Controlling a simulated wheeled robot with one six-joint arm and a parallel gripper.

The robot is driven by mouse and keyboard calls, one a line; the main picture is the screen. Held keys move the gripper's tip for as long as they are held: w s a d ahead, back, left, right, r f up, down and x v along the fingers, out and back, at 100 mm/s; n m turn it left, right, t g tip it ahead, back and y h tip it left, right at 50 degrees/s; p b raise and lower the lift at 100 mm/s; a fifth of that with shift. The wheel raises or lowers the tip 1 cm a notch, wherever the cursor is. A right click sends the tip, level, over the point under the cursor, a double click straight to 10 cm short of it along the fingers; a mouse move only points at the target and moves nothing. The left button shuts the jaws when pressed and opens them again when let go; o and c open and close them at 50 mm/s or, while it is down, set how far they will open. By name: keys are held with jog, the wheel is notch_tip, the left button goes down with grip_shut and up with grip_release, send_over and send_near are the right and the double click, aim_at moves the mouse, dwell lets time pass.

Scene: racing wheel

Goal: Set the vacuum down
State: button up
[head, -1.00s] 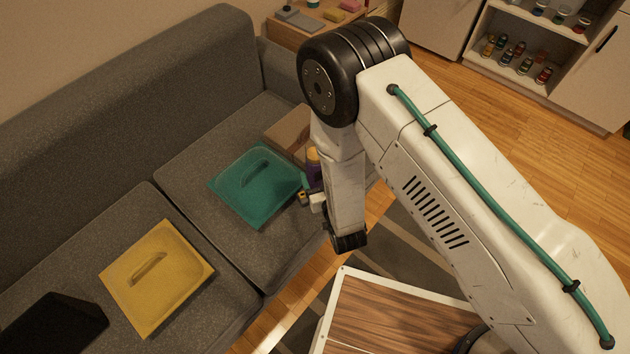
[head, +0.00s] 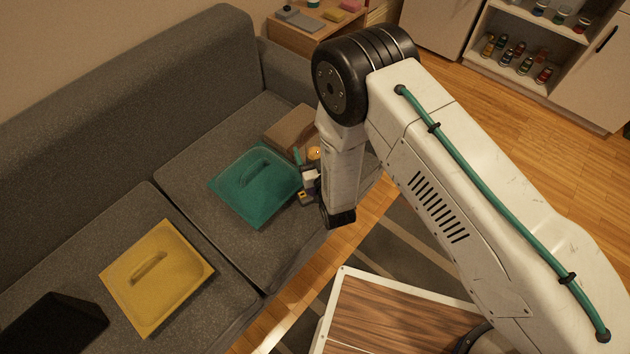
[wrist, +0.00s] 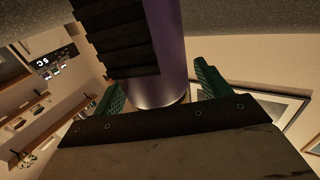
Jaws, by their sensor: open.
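The vacuum is mostly hidden behind my arm in the head view; its small orange top (head: 314,153) shows at the sofa's right end, beside a brown box. In the wrist view its purple cylindrical body (wrist: 168,40) stands large just beyond and between my fingertips. My gripper (head: 302,175) is open beside the vacuum, at the right edge of the teal lidded bin. Its two green fingers also show in the wrist view (wrist: 158,92), spread apart with the purple body between them. I cannot tell whether they touch it, and its base is hidden.
On the grey sofa (head: 180,180) lie a teal lid-like panel (head: 255,185), a yellow one (head: 157,278), a black object (head: 52,325) and the brown box (head: 290,128). A wood-topped table (head: 395,315) is in front. A black ribbed piece (wrist: 115,40) covers part of the wrist view.

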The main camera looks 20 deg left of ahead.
grip_shut()
jog(key=shift+r, duration=0.15)
